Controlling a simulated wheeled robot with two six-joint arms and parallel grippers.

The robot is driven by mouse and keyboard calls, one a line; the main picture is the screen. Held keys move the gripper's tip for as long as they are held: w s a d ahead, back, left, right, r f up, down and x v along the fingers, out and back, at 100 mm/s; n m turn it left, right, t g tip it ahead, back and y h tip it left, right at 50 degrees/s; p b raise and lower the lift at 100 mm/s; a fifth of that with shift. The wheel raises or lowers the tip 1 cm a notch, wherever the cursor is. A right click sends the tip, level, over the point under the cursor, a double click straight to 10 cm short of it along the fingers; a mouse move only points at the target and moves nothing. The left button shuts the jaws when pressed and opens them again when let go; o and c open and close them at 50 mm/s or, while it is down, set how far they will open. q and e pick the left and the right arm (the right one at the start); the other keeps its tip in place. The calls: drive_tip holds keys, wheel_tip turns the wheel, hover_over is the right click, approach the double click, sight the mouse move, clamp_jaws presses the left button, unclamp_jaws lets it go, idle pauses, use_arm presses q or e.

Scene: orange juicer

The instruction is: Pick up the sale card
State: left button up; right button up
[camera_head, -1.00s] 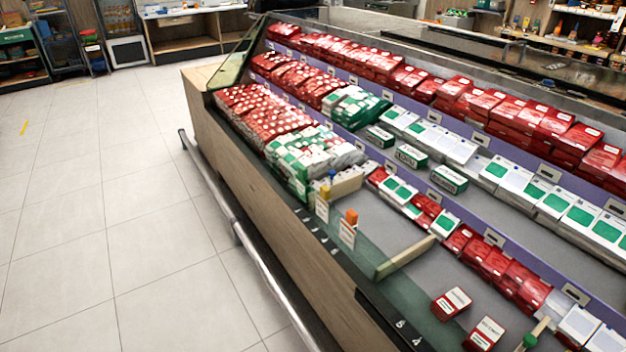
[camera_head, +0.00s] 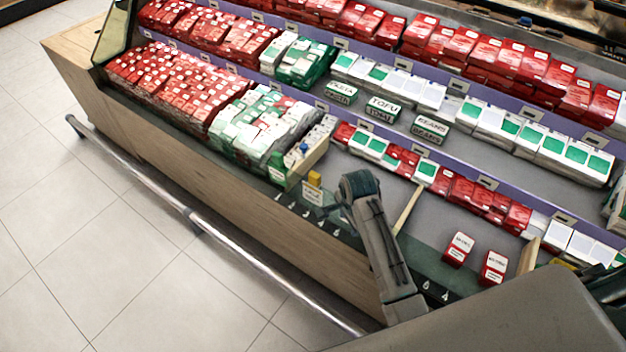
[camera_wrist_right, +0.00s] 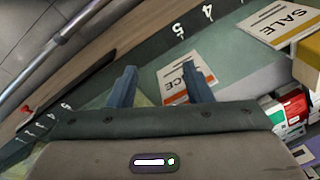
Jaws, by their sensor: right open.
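In the right wrist view, a white and orange card printed SALE (camera_wrist_right: 284,22) lies at the top right beside a yellow-tan block. A second white card (camera_wrist_right: 187,79), its word ending in "ICE", shows by the right fingertip and is partly covered by it. My right gripper (camera_wrist_right: 160,82) is open, with nothing held between its two blue-grey fingers. My left gripper is out of view.
Wooden dividers (camera_head: 406,210) cross the shelf. Two red boxes (camera_head: 458,249) (camera_head: 494,267) lie right of my arm. Stacked red and green packs (camera_head: 252,128) fill the left part. A metal rail (camera_head: 195,218) runs along the counter's front; the floor beyond is clear.

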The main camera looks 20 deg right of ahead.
drive_tip(key=w+a+r+m, duration=0.2)
drive_tip(key=w+r+m, duration=0.2)
drive_tip(key=w+r, duration=0.15)
wheel_tip(320, 180, up, 7)
drive_tip(key=m+g, duration=0.2)
drive_tip(key=m, duration=0.6)
hover_over(315, 175)
drive_tip(key=shift+a+r+y, duration=0.15)
drive_tip(key=shift+a+y, duration=0.15)
drive_tip(key=shift+a, duration=0.05)
drive_tip(key=shift+w+m, duration=0.1)
drive_tip(key=shift+m, duration=0.2)
wheel_tip(315, 175, down, 5)
drive_tip(key=shift+f+p, duration=0.15)
drive_tip(key=shift+p, duration=0.55)
drive_tip(key=f, duration=0.1)
drive_tip(key=f+p, duration=0.1)
drive_tip(key=f, duration=0.2)
drive_tip(key=shift+d, duration=0.3)
drive_tip(key=shift+f, duration=0.55)
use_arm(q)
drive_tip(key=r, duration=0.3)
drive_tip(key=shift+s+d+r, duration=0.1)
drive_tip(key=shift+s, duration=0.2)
use_arm(e)
clamp_jaws()
